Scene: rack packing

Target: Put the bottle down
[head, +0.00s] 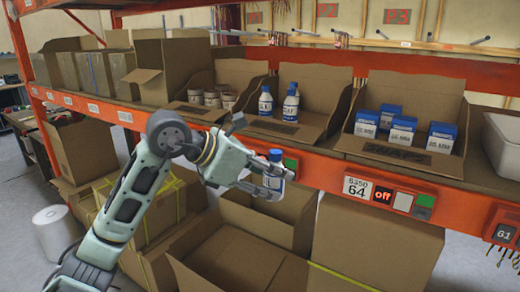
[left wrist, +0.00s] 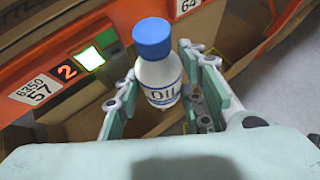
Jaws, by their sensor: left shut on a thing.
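A white bottle with a blue cap (head: 273,172) is held upright between the fingers of my left gripper (head: 266,184), in front of the orange shelf beam and above open cardboard boxes. My right gripper is not in view.
Below is a large open cardboard box (head: 240,262), with another box to its right (head: 368,245). On the shelf, an open bin (head: 325,92) holds similar bottles; neighbouring bins hold jars (head: 212,97) and blue-white packets (head: 404,130). The orange beam (head: 325,172) carries labels.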

